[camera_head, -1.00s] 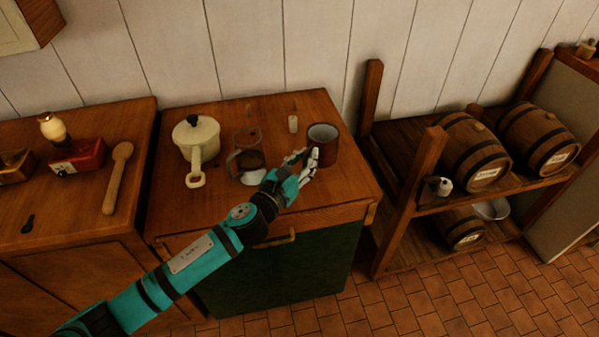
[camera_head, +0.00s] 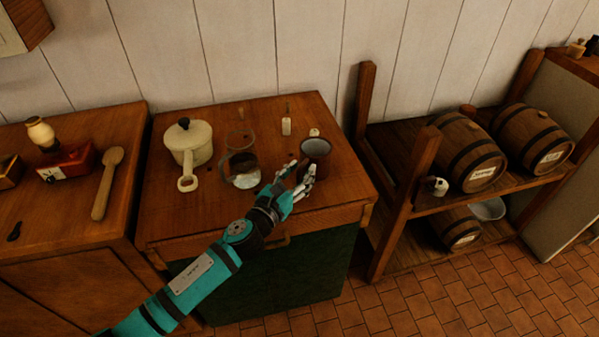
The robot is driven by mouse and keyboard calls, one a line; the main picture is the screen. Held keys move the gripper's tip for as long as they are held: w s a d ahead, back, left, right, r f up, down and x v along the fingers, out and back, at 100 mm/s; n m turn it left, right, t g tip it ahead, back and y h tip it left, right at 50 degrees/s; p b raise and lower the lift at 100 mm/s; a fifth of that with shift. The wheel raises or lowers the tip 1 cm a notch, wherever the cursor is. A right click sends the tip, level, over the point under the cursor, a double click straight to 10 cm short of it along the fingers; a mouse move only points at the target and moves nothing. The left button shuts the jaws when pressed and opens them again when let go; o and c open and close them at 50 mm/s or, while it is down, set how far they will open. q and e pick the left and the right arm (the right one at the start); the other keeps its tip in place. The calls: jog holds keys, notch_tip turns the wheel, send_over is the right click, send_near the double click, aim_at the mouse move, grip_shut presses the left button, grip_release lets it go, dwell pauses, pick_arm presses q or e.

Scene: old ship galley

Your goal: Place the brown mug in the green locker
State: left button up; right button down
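The brown mug (camera_head: 316,148) stands upright near the right side of a wooden counter top (camera_head: 215,210). My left gripper (camera_head: 297,172) is at the near side of the mug, its two fingers spread apart. The fingertips look close to the mug's near wall; whether they touch it I cannot tell. The green locker (camera_head: 300,278) is the dark green front below that counter top. It appears closed, and my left arm covers part of it and its handle. My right gripper is not in view.
A cream pot (camera_head: 190,143) and a clear glass jug (camera_head: 243,170) stand left of the mug. A wooden rack with barrels (camera_head: 467,153) is to the right. Tiled floor (camera_head: 450,300) is open in front.

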pick_arm(q)
jog(key=shift+r, duration=0.1)
jog(key=shift+s+a, duration=0.1)
jog(key=v, duration=1)
jog(key=shift+s+a+b, duration=0.1)
jog(key=shift+s+b, duration=0.2)
jog(key=shift+s+a, duration=0.25)
jog(key=shift+s, duration=0.25)
